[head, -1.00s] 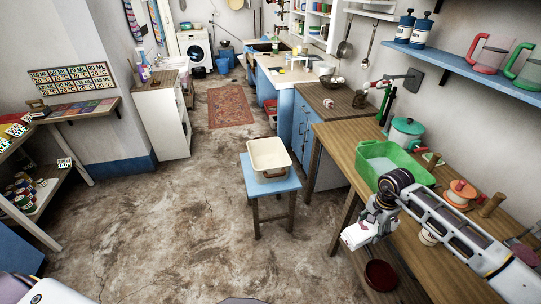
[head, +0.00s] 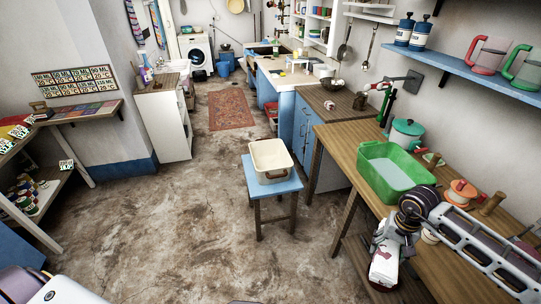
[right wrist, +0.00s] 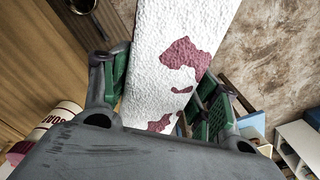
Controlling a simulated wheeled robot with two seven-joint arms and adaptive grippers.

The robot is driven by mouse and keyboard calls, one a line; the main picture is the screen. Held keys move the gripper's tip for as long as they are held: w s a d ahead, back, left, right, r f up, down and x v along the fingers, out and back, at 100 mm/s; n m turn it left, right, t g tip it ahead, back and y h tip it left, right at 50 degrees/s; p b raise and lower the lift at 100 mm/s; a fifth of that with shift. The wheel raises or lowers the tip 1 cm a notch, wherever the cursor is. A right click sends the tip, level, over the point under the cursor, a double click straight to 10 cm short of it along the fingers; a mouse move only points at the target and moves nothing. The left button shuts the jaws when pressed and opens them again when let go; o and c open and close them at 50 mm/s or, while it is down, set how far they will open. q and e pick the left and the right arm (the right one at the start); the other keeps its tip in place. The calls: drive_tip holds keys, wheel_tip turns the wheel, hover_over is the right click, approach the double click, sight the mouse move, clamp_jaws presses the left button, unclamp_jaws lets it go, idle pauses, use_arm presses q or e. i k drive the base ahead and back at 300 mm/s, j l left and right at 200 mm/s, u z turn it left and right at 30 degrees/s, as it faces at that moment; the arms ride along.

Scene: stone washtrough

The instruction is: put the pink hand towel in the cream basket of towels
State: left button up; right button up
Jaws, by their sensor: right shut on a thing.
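A cream basket (head: 270,172) stands on a blue stool (head: 257,190) in the middle of the head view. What lies in it is too small to make out. My right gripper (head: 386,246) is at the front edge of the wooden bench, right of and nearer than the basket. It is shut on a towel (head: 383,272) that hangs below it. In the right wrist view the towel (right wrist: 180,60) looks white and rough with dark pink patches, between the green finger pads. My left gripper is out of view.
A green basin (head: 395,182) and a teal pot (head: 406,132) stand on the wooden bench (head: 345,150). Several small items lie behind my right arm. The floor (head: 190,220) left of the stool is clear.

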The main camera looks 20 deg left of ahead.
sight(270, 162)
drive_tip(key=i+j+u, duration=0.1)
drive_tip(key=i+j, duration=0.35)
drive_tip(key=j, duration=0.3)
drive_tip(key=i+j, duration=0.45)
drive_tip(key=j, duration=0.25)
drive_tip(key=i+j+u, duration=0.15)
drive_tip(key=i+j, duration=0.35)
drive_tip(key=j, duration=0.2)
drive_tip(key=i+j+u, duration=0.1)
drive_tip(key=i+j, duration=0.4)
drive_tip(key=j, duration=0.15)
